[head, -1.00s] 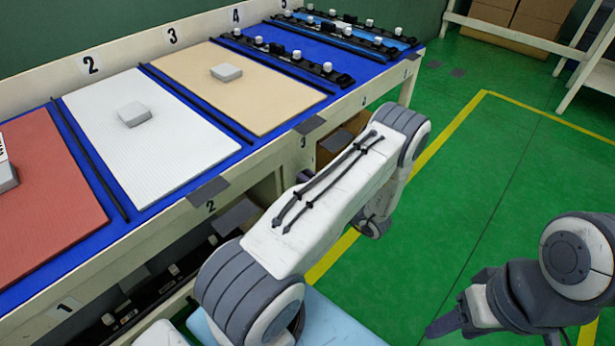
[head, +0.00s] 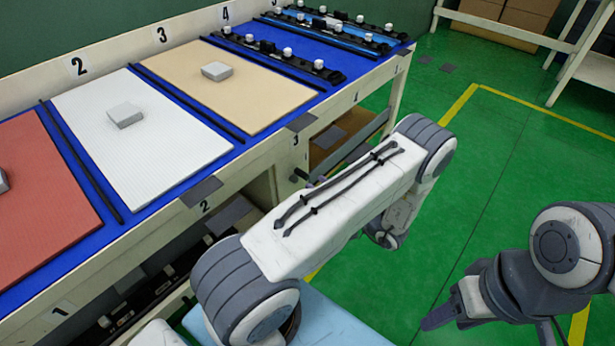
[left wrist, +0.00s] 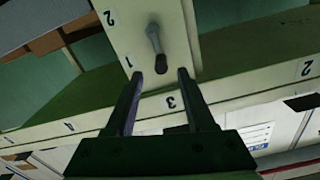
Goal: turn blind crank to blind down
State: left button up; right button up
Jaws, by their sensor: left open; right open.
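The crank (left wrist: 154,42) shows in the left wrist view. In the head view my left gripper is mostly hidden behind my left arm. My right gripper (head: 440,318) is low at the right, open and apart from the bench. I cannot make out the blind.
The long bench (head: 190,205) has red, white (head: 135,150) and tan (head: 265,98) panels with small grey blocks. Dark strips (head: 290,62) with white knobs lie at its far end. Open green floor (head: 480,170) lies to the right. A white rack (head: 590,65) stands at the back right.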

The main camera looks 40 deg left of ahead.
pick_arm(q)
jog(key=d, duration=0.4)
jog(key=shift+s, duration=0.2)
